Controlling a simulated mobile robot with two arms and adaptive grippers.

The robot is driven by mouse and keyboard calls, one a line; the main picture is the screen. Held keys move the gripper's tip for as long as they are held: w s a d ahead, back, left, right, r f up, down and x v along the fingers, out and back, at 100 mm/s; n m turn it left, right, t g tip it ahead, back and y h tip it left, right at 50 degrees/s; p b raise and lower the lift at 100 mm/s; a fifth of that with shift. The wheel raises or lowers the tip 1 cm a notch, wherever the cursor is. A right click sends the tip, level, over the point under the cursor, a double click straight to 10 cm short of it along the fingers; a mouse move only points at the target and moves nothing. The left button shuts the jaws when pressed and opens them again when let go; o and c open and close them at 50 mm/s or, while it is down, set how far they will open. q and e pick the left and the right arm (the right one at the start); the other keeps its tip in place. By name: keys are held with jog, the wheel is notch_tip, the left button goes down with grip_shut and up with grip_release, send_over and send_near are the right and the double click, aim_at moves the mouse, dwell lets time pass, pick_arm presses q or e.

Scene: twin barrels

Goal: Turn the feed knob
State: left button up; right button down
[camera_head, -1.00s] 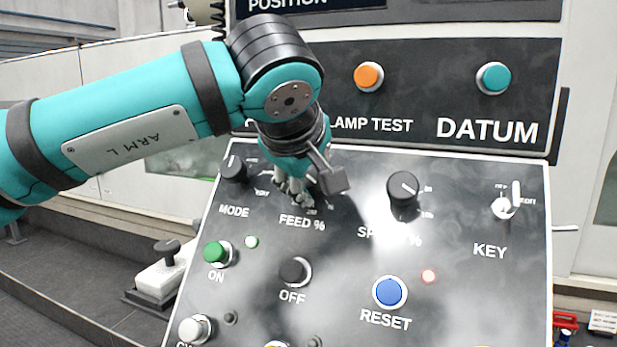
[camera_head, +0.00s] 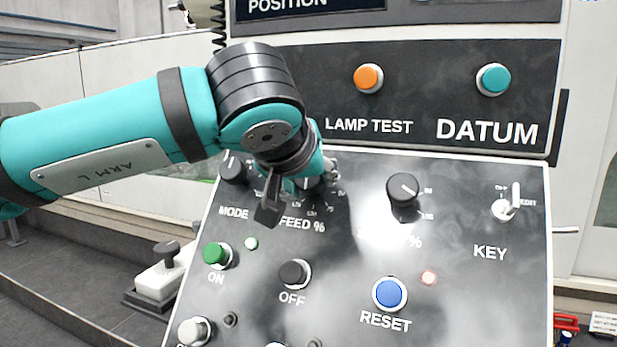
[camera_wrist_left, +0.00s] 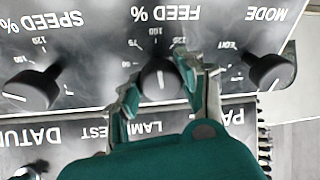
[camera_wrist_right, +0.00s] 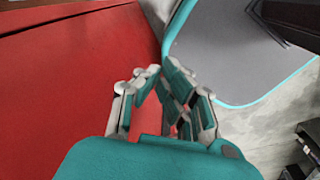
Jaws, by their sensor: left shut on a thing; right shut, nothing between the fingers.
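The feed knob (camera_wrist_left: 158,82) is a dark round knob with a white pointer line, below the "FEED %" label in the left wrist view, where the picture is upside down. In the head view the feed knob (camera_head: 312,184) is mostly hidden behind my left wrist. My left gripper (camera_wrist_left: 160,76) has one finger on each side of the knob and is shut on it. The pointer line lies roughly in line with the 100 mark. My right gripper (camera_wrist_right: 160,76) is shut and empty, over a red surface away from the panel.
The mode knob (camera_head: 233,169) is close on the left of the feed knob, and the speed knob (camera_head: 403,190) is to its right. The key switch (camera_head: 504,208), green ON button (camera_head: 216,253), black OFF button (camera_head: 294,272) and blue RESET button (camera_head: 390,293) share the panel.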

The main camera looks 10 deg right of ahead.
pick_arm(q)
jog(key=shift+f+m, duration=0.15)
jog(key=shift+m, duration=0.45)
jog(key=shift+f, duration=0.1)
jog(key=o, duration=1.2)
jog(key=shift+s+r, duration=0.1)
jog(key=shift+r, duration=0.2)
jog(key=v, duration=1.1)
jog(key=shift+s+a, duration=0.2)
jog(key=shift+a, duration=0.1)
